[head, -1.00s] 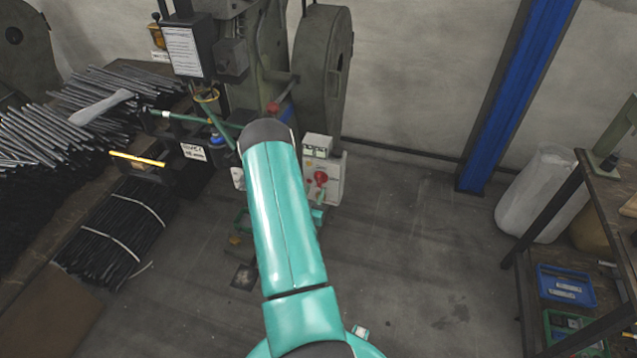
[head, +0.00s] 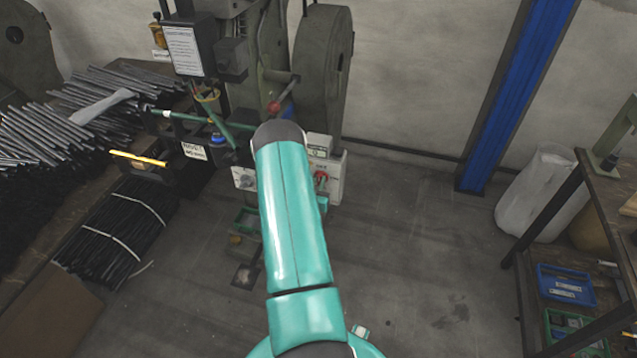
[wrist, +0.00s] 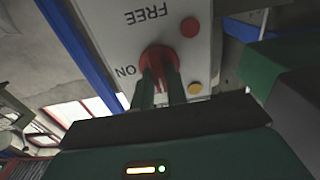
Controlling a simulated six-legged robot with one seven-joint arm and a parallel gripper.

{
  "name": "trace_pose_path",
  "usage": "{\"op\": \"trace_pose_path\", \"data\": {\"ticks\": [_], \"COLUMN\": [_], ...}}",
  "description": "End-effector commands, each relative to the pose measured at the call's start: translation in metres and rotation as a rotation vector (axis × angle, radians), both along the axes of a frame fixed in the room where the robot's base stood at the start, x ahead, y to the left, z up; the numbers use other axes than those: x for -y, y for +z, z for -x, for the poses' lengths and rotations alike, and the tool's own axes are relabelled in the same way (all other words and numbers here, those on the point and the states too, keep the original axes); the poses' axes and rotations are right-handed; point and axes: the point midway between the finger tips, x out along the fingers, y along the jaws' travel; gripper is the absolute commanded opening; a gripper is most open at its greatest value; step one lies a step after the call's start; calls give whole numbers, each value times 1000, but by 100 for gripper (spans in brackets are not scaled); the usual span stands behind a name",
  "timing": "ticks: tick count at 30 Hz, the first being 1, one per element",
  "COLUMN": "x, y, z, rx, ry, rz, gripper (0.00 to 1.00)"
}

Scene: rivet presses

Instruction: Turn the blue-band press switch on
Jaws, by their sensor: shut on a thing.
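In the wrist view, the red switch knob (wrist: 158,57) sits on a pale panel (wrist: 115,30). The words FREE and ON appear upside down on the panel. My gripper (wrist: 160,80) has its two dark green fingers around the knob and is shut on it. In the head view, the red knob (head: 321,179) shows on the front of a white control box (head: 336,184) at the foot of the press (head: 322,65). My arm covers part of the box and hides my gripper there.
A red button (wrist: 190,27) and a yellow button (wrist: 195,89) are near the knob. Bundled rods (head: 115,230) lie at left. A shelf (head: 610,185) with a blue bin (head: 566,284) stands at right. The floor between is mostly clear.

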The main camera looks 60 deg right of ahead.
Motion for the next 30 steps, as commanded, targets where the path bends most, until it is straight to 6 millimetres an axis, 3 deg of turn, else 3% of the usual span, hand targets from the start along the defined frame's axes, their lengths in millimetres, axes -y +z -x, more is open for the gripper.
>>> {"op": "trace_pose_path", "data": {"ticks": [14, 30], "x": [1, 1], "y": [0, 0], "z": [1, 4], "rx": [150, 633], "ry": [0, -1], "rz": [-23, -97], "gripper": [0, 0]}}
